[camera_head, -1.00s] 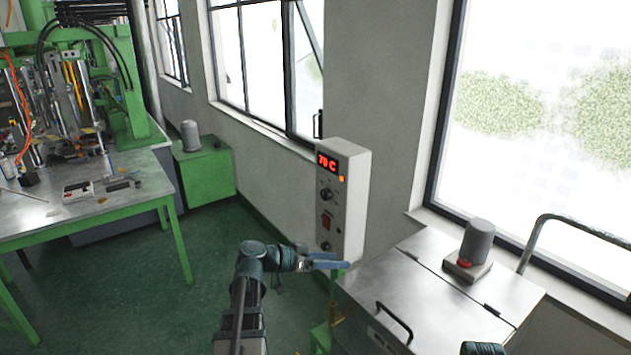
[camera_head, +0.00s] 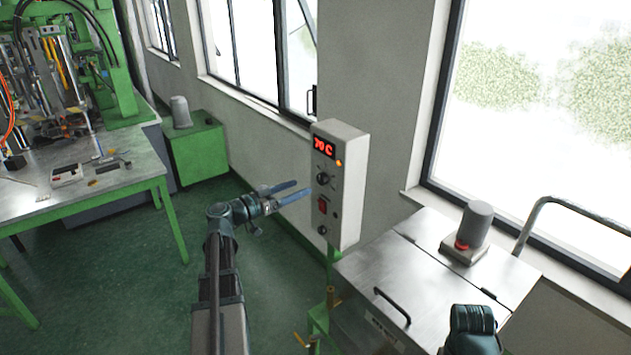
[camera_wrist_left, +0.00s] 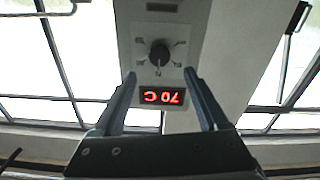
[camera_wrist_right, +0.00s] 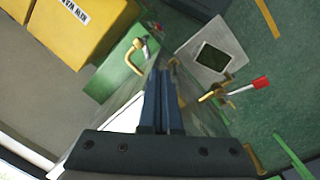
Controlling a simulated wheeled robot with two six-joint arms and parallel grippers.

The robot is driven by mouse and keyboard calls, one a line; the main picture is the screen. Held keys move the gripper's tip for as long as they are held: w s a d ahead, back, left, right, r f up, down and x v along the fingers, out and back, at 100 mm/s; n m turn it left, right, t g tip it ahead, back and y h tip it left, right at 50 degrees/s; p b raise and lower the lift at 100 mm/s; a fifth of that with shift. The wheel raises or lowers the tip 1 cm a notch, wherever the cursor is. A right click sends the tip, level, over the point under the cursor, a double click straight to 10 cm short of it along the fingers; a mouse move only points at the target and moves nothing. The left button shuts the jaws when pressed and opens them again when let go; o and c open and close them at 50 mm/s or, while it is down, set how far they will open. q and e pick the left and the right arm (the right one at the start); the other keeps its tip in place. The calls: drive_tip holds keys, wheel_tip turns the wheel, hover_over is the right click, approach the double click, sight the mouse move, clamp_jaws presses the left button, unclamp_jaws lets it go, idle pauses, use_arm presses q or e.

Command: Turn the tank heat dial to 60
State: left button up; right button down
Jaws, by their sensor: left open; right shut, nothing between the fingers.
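The control box (camera_head: 350,190) is a pale upright box with a red display (camera_head: 325,147) reading 70 C. A black dial (camera_head: 324,177) sits just below the display, with a red switch (camera_head: 322,205) and another dark knob (camera_head: 322,230) lower down. My left gripper (camera_head: 303,186) is open in front of the box, level with the upper dial and apart from it. In the left wrist view, the dial (camera_wrist_left: 160,53) appears beyond and between the open fingers (camera_wrist_left: 160,75), with the display (camera_wrist_left: 163,97) upside down. My right gripper (camera_wrist_right: 162,72) is shut and empty.
A metal tank (camera_head: 390,275) with a handled lid stands right of the box, bearing a grey cylinder (camera_head: 474,222). A workbench (camera_head: 120,180) stands at the left. The right wrist view shows a red-tipped valve lever (camera_wrist_right: 260,83) and yellow box (camera_wrist_right: 75,35). Floor left of my left arm is clear.

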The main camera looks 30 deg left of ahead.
sight(319, 179)
use_arm(q)
drive_tip(key=x, duration=0.7)
drive_tip(key=shift+w, duration=0.15)
drive_tip(key=shift+d, duration=0.1)
clamp_jaws()
